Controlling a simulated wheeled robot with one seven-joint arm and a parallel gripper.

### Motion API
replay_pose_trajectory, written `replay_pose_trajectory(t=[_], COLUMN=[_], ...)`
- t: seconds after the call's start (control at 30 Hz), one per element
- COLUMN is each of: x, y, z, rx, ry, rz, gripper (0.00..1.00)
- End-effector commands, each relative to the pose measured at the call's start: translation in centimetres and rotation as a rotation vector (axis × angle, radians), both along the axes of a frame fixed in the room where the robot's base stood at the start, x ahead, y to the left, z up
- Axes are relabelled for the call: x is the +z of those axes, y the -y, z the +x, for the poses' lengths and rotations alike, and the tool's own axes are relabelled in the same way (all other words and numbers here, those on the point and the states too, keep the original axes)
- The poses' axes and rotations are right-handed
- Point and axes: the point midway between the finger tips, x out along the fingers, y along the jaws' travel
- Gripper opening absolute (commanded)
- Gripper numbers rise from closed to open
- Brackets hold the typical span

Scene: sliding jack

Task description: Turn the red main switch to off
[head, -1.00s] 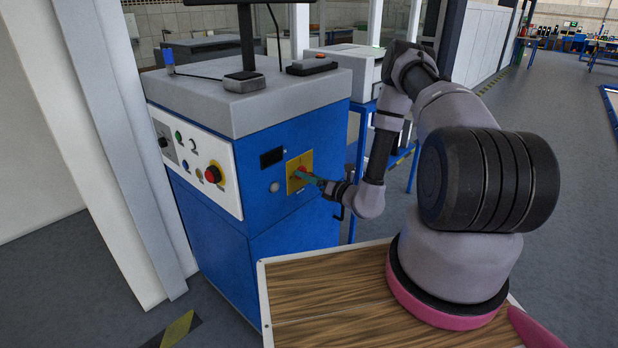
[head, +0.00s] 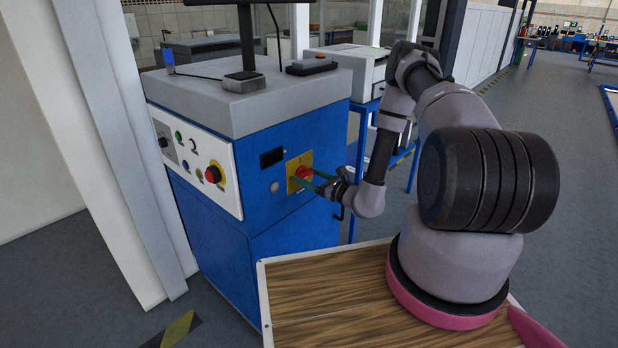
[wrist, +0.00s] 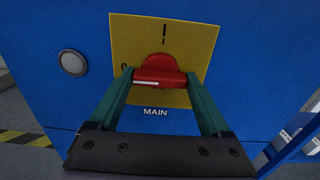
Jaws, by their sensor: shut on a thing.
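The red main switch (wrist: 158,62) sits on a yellow plate (wrist: 200,45) labelled MAIN, on the blue cabinet's side. Its bar handle lies about level in the wrist view. A vertical mark shows at the plate's top, and a partly hidden mark shows at its left. My gripper (wrist: 161,79) has its two green fingers at the left and right ends of the handle, shut on it. In the head view the switch (head: 303,172) is partly covered by my gripper (head: 313,179).
The blue cabinet (head: 280,228) has a white panel (head: 200,165) with a red button on yellow (head: 213,174). A round light button (wrist: 73,63) is left of the plate. A wooden-topped surface (head: 330,285) is below my arm. A grey post (head: 100,100) stands at left.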

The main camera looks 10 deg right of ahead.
Motion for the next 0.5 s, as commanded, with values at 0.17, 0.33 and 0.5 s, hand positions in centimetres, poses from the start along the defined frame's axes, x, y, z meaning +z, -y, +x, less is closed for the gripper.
replay_pose_trajectory(t=[0.17,0.33,0.5], x=[-0.25,-0.26,-0.20], y=[0.08,0.10,0.08], z=[-0.21,-0.21,-0.16], rx=[0.001,0.001,0.000], ry=[-0.003,-0.003,-0.003], rz=[-0.007,-0.007,-0.007], gripper=[0.26,0.26,1.00])
